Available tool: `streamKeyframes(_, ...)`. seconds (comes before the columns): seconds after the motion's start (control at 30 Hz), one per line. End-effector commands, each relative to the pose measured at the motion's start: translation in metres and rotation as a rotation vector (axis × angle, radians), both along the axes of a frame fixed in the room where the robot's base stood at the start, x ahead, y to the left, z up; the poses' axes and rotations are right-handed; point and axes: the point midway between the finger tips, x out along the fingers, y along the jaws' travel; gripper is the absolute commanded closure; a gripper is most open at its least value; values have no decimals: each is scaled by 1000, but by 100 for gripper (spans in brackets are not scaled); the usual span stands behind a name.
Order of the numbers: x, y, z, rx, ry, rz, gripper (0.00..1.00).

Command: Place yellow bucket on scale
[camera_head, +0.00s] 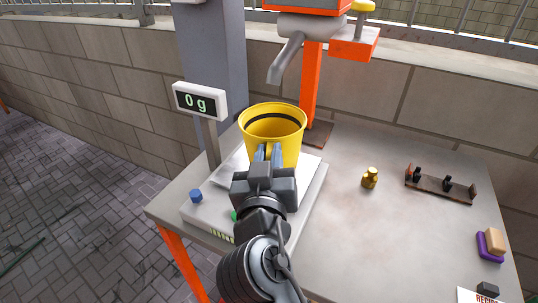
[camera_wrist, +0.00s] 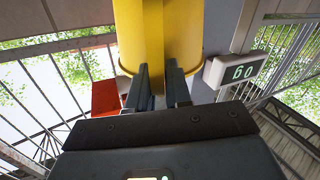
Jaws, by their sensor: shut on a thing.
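The yellow bucket (camera_head: 272,125) is upright and open at the top, with a dark band inside near its rim. My gripper (camera_head: 268,152) is shut on the near side of the bucket. The bucket (camera_wrist: 158,35) also fills the upper middle of the wrist view, with the gripper fingers (camera_wrist: 163,85) at its wall. The scale (camera_head: 229,181) has a light plate on the table, partly hidden by my arm. The bucket appears over the back of the scale plate; I cannot tell whether it touches. The scale display (camera_head: 199,101) reads 0 g.
An orange machine (camera_head: 313,85) with a grey spout stands behind the bucket. On the table (camera_head: 350,240) are a small brass weight (camera_head: 370,178), a dark rack (camera_head: 440,186) and a purple-and-tan block (camera_head: 491,245). A grey pillar (camera_head: 212,60) stands behind the display. The table's middle right is mostly clear.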

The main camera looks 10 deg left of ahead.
Motion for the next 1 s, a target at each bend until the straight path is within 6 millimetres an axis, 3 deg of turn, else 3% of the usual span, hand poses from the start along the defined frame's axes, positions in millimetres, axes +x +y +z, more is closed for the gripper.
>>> streamKeyframes(0.07,0,0,0,0,-1,0,100)
streamKeyframes(0.1,0,0,0,0,0,0,80)
streamKeyframes(0.37,0,0,0,0,0,0,56)
streamKeyframes(0.73,-10,0,-1,-1,0,1,56)
streamKeyframes(1.0,-60,-1,-3,-1,0,2,56)
